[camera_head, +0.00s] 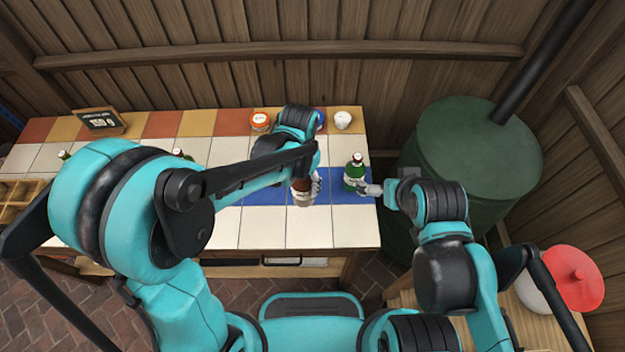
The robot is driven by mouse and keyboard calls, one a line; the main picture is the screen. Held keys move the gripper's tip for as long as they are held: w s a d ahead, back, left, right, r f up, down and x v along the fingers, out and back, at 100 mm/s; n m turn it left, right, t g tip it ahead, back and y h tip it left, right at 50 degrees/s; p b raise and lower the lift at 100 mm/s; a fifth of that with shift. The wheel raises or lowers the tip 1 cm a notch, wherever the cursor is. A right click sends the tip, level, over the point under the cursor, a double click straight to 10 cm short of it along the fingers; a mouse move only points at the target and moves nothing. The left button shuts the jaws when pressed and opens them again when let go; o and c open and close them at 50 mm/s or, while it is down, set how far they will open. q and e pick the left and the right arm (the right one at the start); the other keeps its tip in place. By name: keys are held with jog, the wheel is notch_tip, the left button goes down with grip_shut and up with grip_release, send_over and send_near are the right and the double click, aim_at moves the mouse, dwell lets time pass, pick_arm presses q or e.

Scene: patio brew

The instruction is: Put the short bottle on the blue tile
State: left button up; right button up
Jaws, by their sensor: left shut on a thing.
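A brown bottle with a pale label (302,192) is in my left gripper (308,184), which is shut on it over the blue tile row. The arm hides the bottle's top, and I cannot tell whether its base touches the tiles. A green bottle with a white cap (354,171) stands upright on the blue tiles (260,190) near the counter's right end. My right gripper (371,189) is just right of the green bottle, close to its lower side; whether it is open or shut is unclear.
The tiled counter (262,228) has clear white tiles in front. An orange-lidded jar (260,121) and a white cup (342,120) stand at the back. A small sign (100,121) and a wooden crate (20,195) are left. A green barrel (475,150) stands right.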

pick_arm(q)
jog(key=shift+s+d+r+m, duration=0.15)
jog(key=shift+s+d+m, duration=0.25)
jog(key=shift+d, duration=0.4)
jog(key=shift+w+f, duration=0.2)
jog(key=shift+f, duration=0.1)
jog(key=shift+w+a+f+b, duration=0.15)
jog(key=shift+w+f+b, duration=1.75)
jog(key=shift+w+f, duration=3.55)
jog(key=shift+r, duration=0.15)
jog(key=o, duration=1.7)
